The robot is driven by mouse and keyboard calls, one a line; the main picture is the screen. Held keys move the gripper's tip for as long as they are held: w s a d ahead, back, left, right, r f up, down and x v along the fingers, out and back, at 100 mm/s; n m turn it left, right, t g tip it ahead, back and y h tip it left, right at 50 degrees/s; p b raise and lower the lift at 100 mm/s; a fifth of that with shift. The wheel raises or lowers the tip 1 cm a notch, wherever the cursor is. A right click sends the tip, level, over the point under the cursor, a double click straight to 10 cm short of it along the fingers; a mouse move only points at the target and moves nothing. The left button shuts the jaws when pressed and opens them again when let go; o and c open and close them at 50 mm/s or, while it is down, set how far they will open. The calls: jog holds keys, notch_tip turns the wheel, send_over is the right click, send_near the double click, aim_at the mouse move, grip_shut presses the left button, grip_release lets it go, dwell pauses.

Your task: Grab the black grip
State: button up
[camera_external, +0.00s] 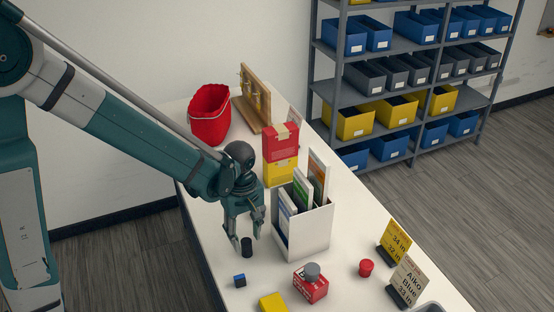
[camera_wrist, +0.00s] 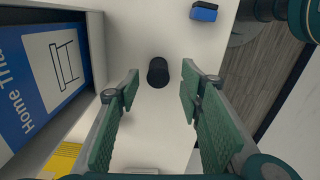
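The black grip (camera_external: 247,246) is a small dark cylinder standing on the white table, left of the white file box. In the wrist view the black grip (camera_wrist: 158,72) lies ahead of my gripper, roughly centred between the fingers. My gripper (camera_external: 247,240) points down just above and around it in the external view. My gripper (camera_wrist: 160,88) is open, with green pads apart on both sides. The pads do not visibly touch the grip.
The white file box (camera_external: 303,232) with booklets stands close to the right of my gripper. A small blue block (camera_external: 240,280) lies in front, also in the wrist view (camera_wrist: 204,11). A yellow block (camera_external: 272,302), a red box (camera_external: 311,284) and a red knob (camera_external: 366,268) are nearby.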

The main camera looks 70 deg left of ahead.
aim_at(247, 242)
jog(key=shift+f, duration=0.35)
jog(key=shift+f, duration=0.1)
jog(key=shift+w+f, duration=0.1)
jog(key=shift+f, duration=2.4)
jog(key=c, duration=1)
